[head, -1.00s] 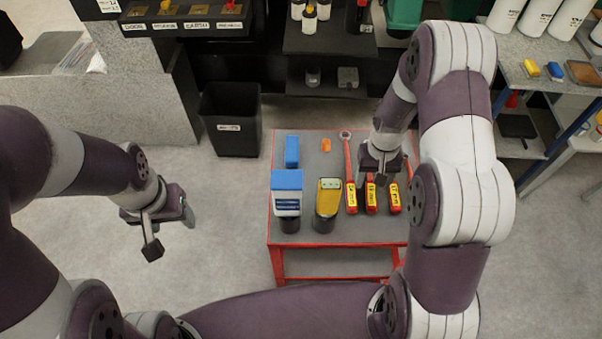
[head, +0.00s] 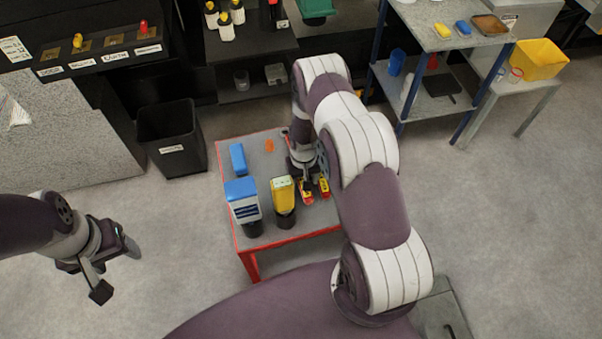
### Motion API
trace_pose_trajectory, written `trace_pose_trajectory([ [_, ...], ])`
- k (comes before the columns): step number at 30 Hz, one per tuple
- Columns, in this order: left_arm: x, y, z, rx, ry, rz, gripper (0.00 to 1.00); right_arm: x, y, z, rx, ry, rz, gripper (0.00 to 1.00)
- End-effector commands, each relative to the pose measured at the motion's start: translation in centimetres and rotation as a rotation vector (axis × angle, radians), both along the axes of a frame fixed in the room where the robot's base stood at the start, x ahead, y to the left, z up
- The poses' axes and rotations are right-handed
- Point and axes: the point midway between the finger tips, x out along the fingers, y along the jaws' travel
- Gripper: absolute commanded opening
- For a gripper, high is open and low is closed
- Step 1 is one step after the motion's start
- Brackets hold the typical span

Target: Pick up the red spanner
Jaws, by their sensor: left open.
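Red-handled spanners with yellow labels lie on the grey-topped red table (head: 292,236). Two handles show, a left one (head: 306,192) and a right one (head: 324,188). Their far ends are hidden by my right arm, and any further spanner is hidden too. My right gripper (head: 304,168) is over the spanners, mostly covered by its own arm. Its fingers cannot be made out, nor whether it touches a spanner. My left gripper (head: 117,270) is open and empty over the floor, left of the table and well apart from it.
A blue-topped tool (head: 242,204) and a yellow tool (head: 284,195) stand at the table's near side. A blue block (head: 238,158) and an orange piece (head: 269,146) lie behind. A black bin (head: 171,141) stands left. The floor at right is clear.

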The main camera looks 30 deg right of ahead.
Motion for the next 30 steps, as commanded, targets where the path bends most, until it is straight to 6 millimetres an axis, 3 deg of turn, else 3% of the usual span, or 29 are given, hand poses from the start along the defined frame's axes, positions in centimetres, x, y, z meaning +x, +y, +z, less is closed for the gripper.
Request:
trace_pose_trajectory([
  [4, 0.0, 0.0, -0.1, 0.000, 0.000, 0.000, 0.61, 0.0, 0.0, 0.0, 0.000, -0.001, 0.000, 0.62],
  [5, 0.0, 0.0, -0.1, 0.000, 0.000, 0.000, 0.61, 0.0, 0.0, 0.0, 0.000, -0.001, 0.000, 0.55],
  [10, 0.0, 0.0, -0.1, 0.000, 0.000, 0.000, 0.61, 0.0, 0.0, 0.0, 0.000, -0.001, 0.000, 0.00],
  [23, 0.0, 0.0, -0.4, 0.000, 0.000, 0.000, 0.61, 0.1, 0.0, 0.7, -0.001, -0.003, 0.000, 0.00],
  [30, 0.0, 0.0, -1.9, 0.000, 0.000, 0.000, 0.61, -0.4, -0.7, 4.5, -0.001, -0.004, -0.004, 0.00],
])
